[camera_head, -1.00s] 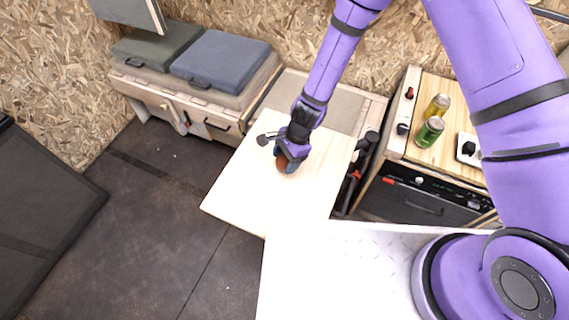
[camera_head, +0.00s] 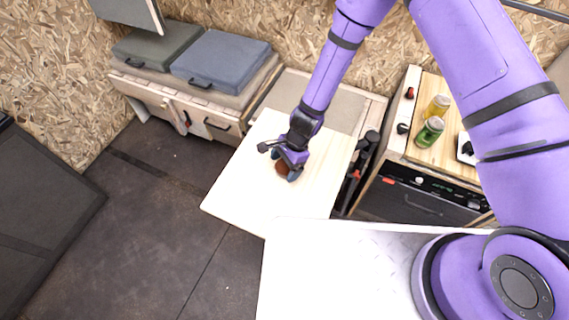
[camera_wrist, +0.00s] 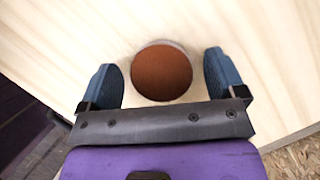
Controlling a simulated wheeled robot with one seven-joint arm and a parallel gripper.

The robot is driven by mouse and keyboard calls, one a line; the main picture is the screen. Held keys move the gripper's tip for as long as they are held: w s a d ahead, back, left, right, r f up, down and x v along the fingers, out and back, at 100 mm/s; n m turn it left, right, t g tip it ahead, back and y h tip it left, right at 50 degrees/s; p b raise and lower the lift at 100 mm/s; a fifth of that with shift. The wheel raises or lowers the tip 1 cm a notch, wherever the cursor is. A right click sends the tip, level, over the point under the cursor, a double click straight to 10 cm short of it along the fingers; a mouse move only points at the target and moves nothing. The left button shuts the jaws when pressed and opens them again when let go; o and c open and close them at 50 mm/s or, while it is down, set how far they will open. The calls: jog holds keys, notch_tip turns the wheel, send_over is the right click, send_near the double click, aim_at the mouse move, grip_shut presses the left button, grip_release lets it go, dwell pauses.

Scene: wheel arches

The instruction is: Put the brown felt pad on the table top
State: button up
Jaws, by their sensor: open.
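The brown felt pad (camera_wrist: 161,71) is round and lies on the pale wooden table top (camera_head: 245,190). In the wrist view it sits between the two blue fingers of my gripper (camera_wrist: 165,80), with a gap on each side. The bare table top (camera_wrist: 280,60) also shows around it there. In the head view my gripper (camera_head: 286,171) is low over the table top, and the pad (camera_head: 282,168) is partly hidden by the fingers. My gripper is open and touches the pad on neither side.
A wooden cabinet to the right carries a yellow can (camera_head: 437,107) and a green can (camera_head: 429,131). Grey and green cushions (camera_head: 220,60) lie on a bench at the back left. A white surface (camera_head: 340,270) adjoins the table top in front. Most of the table top is clear.

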jog(key=shift+r, duration=0.1)
jog(key=v, duration=1.2)
jog(key=d+r+n+t, duration=0.15)
jog(key=d+r, duration=0.35)
jog(key=r, duration=0.5)
jog(key=w+d+r+n+t, duration=0.1)
jog(key=d+r+n, duration=0.25)
jog(key=r, duration=0.65)
jog(key=d+r+n+t, duration=0.1)
jog(key=d+r, duration=0.5)
jog(key=r, duration=0.4)
jog(key=s+d+r+n+t+h, duration=0.3)
jog(key=s+d+r+n+t, duration=0.1)
jog(key=s+d+r, duration=1.1)
jog(key=s+d, duration=0.1)
jog(key=s, duration=0.2)
jog(key=shift+s+d+n+h, duration=0.25)
jog(key=shift+s+n+h, duration=0.05)
jog(key=shift+s, duration=0.05)
